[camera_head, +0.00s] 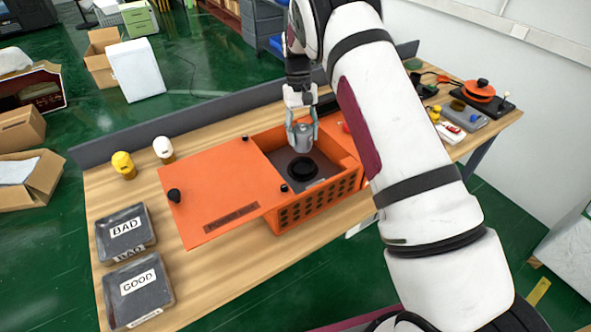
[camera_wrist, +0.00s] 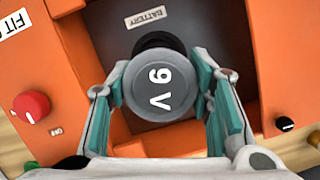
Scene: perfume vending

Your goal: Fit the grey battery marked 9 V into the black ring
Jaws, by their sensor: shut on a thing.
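The grey battery (camera_wrist: 158,88), marked 9 V on its top, is held upright between the fingers of my gripper (camera_wrist: 158,92). In the head view my gripper (camera_head: 302,128) holds the battery (camera_head: 301,138) above the open part of the orange box. The black ring (camera_head: 303,168) lies on the dark floor inside the box. In the wrist view part of the black ring (camera_wrist: 158,42) shows just past the battery's far edge; the battery hides the rest. In the head view the battery appears above the ring and apart from it.
The orange box (camera_head: 318,209) has its lid (camera_head: 215,185) slid to the left. A label reading BATTERY (camera_wrist: 145,18) lies on the box floor. A red knob (camera_wrist: 30,106) sits on an orange panel. BAD (camera_head: 148,228) and GOOD (camera_head: 165,292) trays stand at the left.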

